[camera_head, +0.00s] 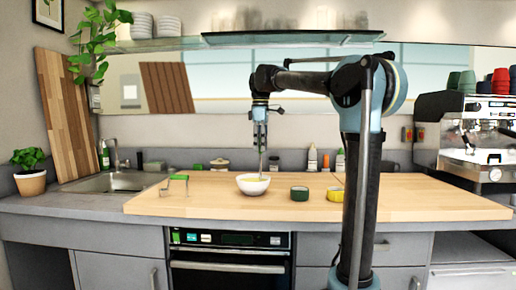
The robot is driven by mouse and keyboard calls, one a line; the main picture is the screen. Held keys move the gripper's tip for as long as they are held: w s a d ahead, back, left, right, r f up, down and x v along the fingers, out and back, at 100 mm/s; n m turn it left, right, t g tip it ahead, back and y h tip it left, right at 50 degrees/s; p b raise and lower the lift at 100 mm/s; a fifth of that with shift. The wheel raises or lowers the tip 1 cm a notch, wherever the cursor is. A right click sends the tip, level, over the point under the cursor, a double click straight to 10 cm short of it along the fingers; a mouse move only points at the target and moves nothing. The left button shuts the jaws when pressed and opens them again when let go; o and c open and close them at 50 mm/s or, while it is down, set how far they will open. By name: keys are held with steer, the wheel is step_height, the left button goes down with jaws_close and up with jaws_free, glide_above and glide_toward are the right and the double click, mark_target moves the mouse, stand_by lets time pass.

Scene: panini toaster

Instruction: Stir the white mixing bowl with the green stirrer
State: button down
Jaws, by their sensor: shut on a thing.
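The white mixing bowl (253,188) stands upright on the wooden worktop near its middle, with yellowish contents showing at the top. My gripper (260,146) points straight down above the bowl, shut on the stirrer (261,164). The stirrer is a thin upright shaft that runs down from the fingers to the bowl. Its lower end is hidden inside the bowl, and its green colour is too small to make out.
A small green-topped stand (178,179) is left of the bowl. A green round container (299,193) and a yellow one (335,194) are to the right. A sink (116,181) lies at left, a coffee machine (484,145) at right. The worktop's front is clear.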

steer(key=shift+w, duration=0.1)
steer(key=shift+w+a, duration=0.35)
steer(key=shift+w, duration=0.3)
steer(key=shift+w+a, duration=0.3)
steer(key=shift+w, duration=0.3)
steer(key=a, duration=0.3)
